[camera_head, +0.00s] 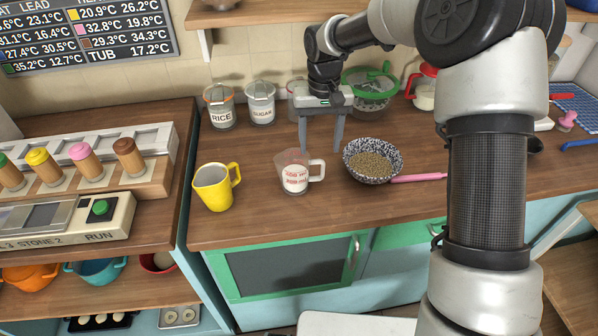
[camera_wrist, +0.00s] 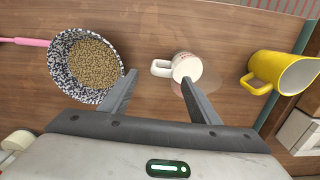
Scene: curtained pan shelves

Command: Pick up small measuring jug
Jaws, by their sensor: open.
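The small measuring jug (camera_head: 295,179) is clear with red markings and white contents, and stands upright on the wooden counter in the head view. Its white handle points right, toward the speckled bowl. In the wrist view the jug (camera_wrist: 188,66) lies ahead of the fingertips, its handle pointing left into the space between the finger lines; the right finger overlaps its near edge. My gripper (camera_head: 321,152) is open and empty, its fingers pointing down behind and slightly right of the jug; it also shows in the wrist view (camera_wrist: 160,77). I cannot tell whether a finger touches the jug.
A yellow jug (camera_head: 213,189) stands left of the measuring jug. A speckled bowl of grain (camera_head: 371,170) and a pink-handled tool (camera_head: 418,178) are to the right. Rice (camera_head: 220,112) and sugar (camera_head: 261,108) jars stand behind. The counter in front is clear.

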